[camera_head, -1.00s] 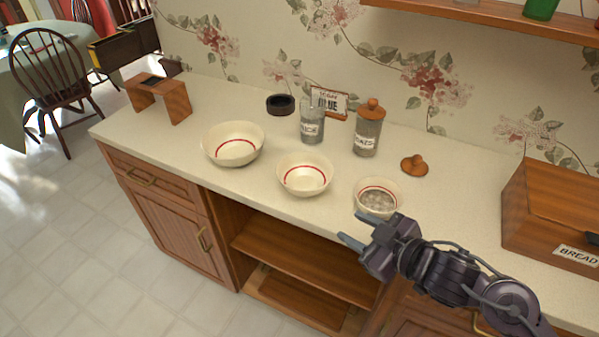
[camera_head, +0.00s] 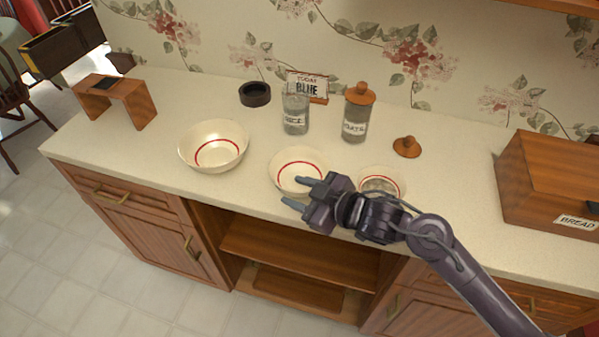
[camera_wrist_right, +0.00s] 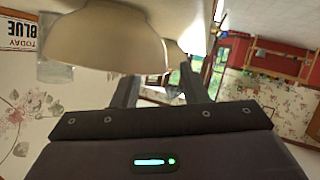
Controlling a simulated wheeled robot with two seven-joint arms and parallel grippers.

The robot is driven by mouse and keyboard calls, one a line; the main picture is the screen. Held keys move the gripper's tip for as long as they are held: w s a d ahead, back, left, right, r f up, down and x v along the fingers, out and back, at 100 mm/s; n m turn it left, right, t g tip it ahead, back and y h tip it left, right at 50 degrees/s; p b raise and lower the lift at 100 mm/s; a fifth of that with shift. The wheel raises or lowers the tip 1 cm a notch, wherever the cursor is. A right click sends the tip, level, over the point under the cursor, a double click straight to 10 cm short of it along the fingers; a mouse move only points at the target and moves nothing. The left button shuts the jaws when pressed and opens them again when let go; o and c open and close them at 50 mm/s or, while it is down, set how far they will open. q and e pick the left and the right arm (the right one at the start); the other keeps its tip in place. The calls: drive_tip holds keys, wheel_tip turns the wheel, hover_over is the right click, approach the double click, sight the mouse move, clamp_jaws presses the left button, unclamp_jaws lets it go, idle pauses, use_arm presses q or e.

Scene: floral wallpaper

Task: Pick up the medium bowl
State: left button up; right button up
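The medium bowl (camera_head: 296,159), cream with a red ring inside, stands upright on the counter between the larger bowl (camera_head: 213,146) and the small bowl (camera_head: 380,181). My right gripper (camera_head: 297,191) is at the medium bowl's near rim, its two fingers parted with nothing seen between them. It overlaps the bowl's front right edge in the head view; I cannot tell whether it touches. In the right wrist view, a cream bowl (camera_wrist_right: 108,40), apparently the medium one, looms large beside the open fingers (camera_wrist_right: 160,90). My left gripper is not in view.
Glass jars (camera_head: 295,114) (camera_head: 355,118), a wooden lid (camera_head: 406,147), a dark ring (camera_head: 255,94) and a sign (camera_head: 307,86) stand behind the bowls. A bread box (camera_head: 548,178) is right, a wooden stand (camera_head: 116,101) left.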

sight(285, 188)
drive_tip(key=x, duration=0.3)
clamp_jaws()
drive_tip(key=shift+d+r, duration=0.1)
drive_tip(key=shift+r, duration=0.1)
